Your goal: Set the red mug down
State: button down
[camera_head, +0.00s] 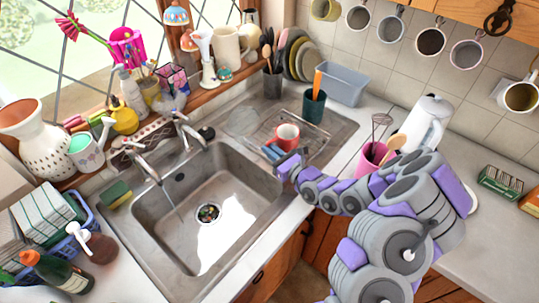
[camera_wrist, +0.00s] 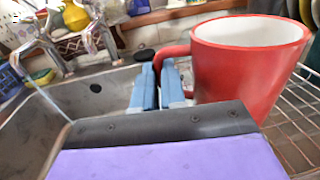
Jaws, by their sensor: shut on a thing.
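The red mug (camera_head: 287,138), white inside, is upright over the wire rack on the drainboard, right of the sink basin. It is large at the right of the wrist view (camera_wrist: 236,80), with its handle toward the left. My gripper (camera_head: 271,153) comes in from the right, and its blue fingers (camera_wrist: 160,85) are shut on the mug's handle. The fingers hide part of the handle. I cannot tell whether the mug's base touches the rack, as its lower part is hidden in the wrist view.
The wire rack (camera_head: 315,143) lies right of the sink basin (camera_head: 180,225). A dark green cup (camera_head: 314,106) with an orange utensil and a grey-blue tub (camera_head: 343,85) stand behind. A pink utensil holder (camera_head: 371,160) and a white kettle (camera_head: 424,122) stand near my arm. Taps (camera_head: 148,165) rise behind the basin.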

jog(key=shift+w+a+f, duration=0.1)
jog(key=shift+w+a, duration=0.1)
jog(key=shift+w, duration=0.25)
jog(key=shift+w+a+f, duration=0.1)
jog(key=shift+w+a, duration=0.1)
jog(key=shift+w, duration=0.2)
jog(key=f, duration=0.1)
jog(key=f+b, duration=0.1)
jog(key=f, duration=0.1)
jog(key=shift+w+d+f, duration=0.2)
jog(key=shift+w, duration=0.15)
jog(key=shift+a+r, duration=0.1)
jog(key=c, duration=1.2)
grip_release()
jog(key=shift+a, duration=0.1)
jog(key=p+v, duration=0.1)
jog(key=v, duration=1.1)
jog(key=shift+p, duration=0.4)
